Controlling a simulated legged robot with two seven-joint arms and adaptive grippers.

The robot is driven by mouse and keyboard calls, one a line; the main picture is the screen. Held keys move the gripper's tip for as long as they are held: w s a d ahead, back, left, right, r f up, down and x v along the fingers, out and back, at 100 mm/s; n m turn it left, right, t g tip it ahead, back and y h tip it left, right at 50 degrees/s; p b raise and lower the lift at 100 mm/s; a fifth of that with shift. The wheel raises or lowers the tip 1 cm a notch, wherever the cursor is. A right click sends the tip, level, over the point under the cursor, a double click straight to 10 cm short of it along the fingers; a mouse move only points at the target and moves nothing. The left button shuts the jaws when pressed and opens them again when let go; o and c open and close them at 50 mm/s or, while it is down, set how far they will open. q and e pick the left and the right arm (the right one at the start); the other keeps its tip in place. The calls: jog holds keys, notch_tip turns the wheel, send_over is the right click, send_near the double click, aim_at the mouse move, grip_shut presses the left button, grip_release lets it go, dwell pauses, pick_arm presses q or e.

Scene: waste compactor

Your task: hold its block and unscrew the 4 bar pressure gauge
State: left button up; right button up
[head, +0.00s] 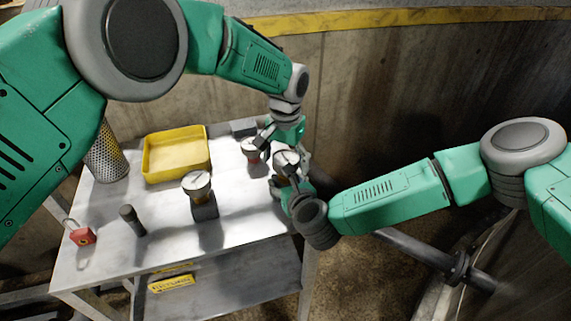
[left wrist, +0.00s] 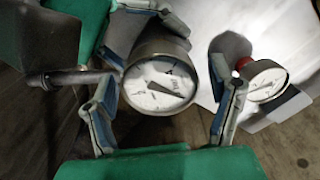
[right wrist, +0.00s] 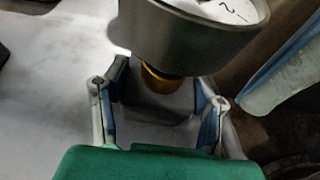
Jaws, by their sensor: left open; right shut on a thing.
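A round pressure gauge (head: 286,158) with a white dial stands at the table's right edge. Its brass neck (right wrist: 160,79) rises from a grey block (right wrist: 155,112). My right gripper (head: 286,184) is shut on that block below the gauge. My left gripper (head: 280,143) is open, its fingers on either side of the gauge head in the left wrist view (left wrist: 157,87), with gaps visible. The dial's range is too blurred to read. Two other gauges stand on the table: one with a brass neck (head: 197,184) and one with a red neck (head: 250,149).
A yellow tray (head: 149,178), a dark cylinder (head: 132,220), a red padlock (head: 82,236) and a perforated metal cylinder (head: 106,155) are left on the table (head: 230,227). The red-necked gauge is close to my left gripper. A dark pipe (head: 415,246) runs at right.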

pick_arm(q)
jog(key=m, duration=1)
jog(key=shift+m, duration=0.4)
jog(key=m, duration=0.4)
jog(key=shift+m, duration=0.4)
jog(key=c, duration=1.3)
jog(key=n, duration=0.4)
jog(key=shift+n, duration=0.7)
jog(key=shift+n, duration=1.1)
